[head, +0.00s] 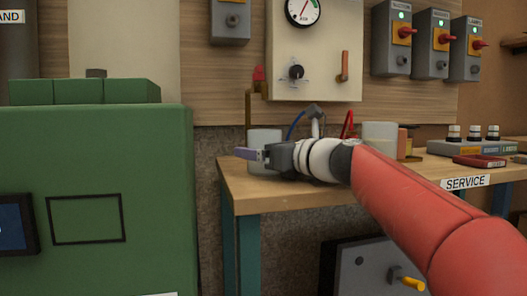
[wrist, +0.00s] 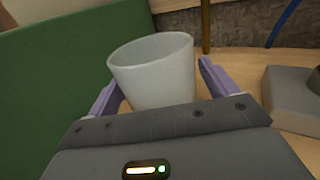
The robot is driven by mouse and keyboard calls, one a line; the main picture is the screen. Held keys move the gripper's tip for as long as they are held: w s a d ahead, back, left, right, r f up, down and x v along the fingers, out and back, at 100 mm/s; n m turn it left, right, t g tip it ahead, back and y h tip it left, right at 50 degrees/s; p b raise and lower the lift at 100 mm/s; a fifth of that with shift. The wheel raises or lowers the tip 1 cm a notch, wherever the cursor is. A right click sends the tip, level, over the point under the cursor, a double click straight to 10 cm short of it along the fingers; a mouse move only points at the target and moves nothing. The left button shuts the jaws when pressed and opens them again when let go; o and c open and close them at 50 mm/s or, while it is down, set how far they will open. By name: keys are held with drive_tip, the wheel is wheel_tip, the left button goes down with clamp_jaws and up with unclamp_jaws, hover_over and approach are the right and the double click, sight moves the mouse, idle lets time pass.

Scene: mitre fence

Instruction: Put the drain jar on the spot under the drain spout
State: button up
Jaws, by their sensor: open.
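A pale, cup-shaped jar (wrist: 155,70) stands between the two purple fingers of my gripper (wrist: 155,85) in the wrist view. The fingers are open on either side of it, and its lower part is hidden behind the gripper body. In the head view this jar (head: 265,138) is at the bench's left end, with my gripper (head: 248,154) in front of it. A brass pipe with a red knob (head: 257,74) rises just behind the jar; it looks like the drain spout. The spot under it cannot be made out.
A second pale container (head: 380,138) stands farther right on the wooden bench (head: 300,196). A green cabinet (head: 100,200) is close on the left. A grey block (wrist: 292,95) lies right of my gripper. A gauge panel (head: 315,60) is above the bench.

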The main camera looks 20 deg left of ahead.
drive_tip(key=shift+r, duration=0.1)
drive_tip(key=shift+s+d, duration=0.1)
drive_tip(key=shift+d, duration=0.1)
drive_tip(key=v, duration=1.1)
drive_tip(key=shift+s+d, duration=0.15)
drive_tip(key=shift+d, duration=0.1)
drive_tip(key=shift+d, duration=0.1)
